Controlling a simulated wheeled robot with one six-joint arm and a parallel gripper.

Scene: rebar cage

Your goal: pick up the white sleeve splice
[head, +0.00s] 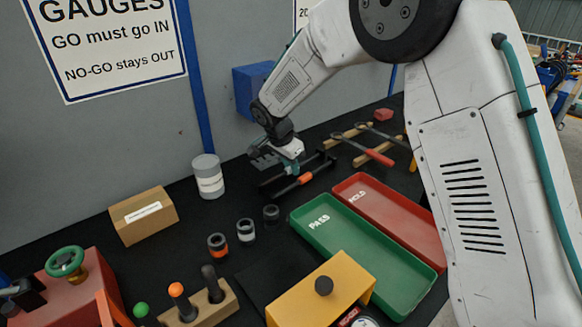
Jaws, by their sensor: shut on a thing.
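My gripper (278,160) is at the back of the black table, low over a dark rack of bars (268,184). It is shut on a small pale piece (292,149), which looks like the white sleeve splice. The fingers hide most of it, and I cannot tell whether it touches the rack. An orange sleeve (305,178) sits on a front bar of the rack, apart from my gripper.
Three short dark cylinders, one orange-banded (217,245), one white-banded (246,230) and one black (271,214), stand in front. A green tray (340,229) and red tray (375,192) lie right. A grey-white can (208,175) and cardboard box (145,215) stand left.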

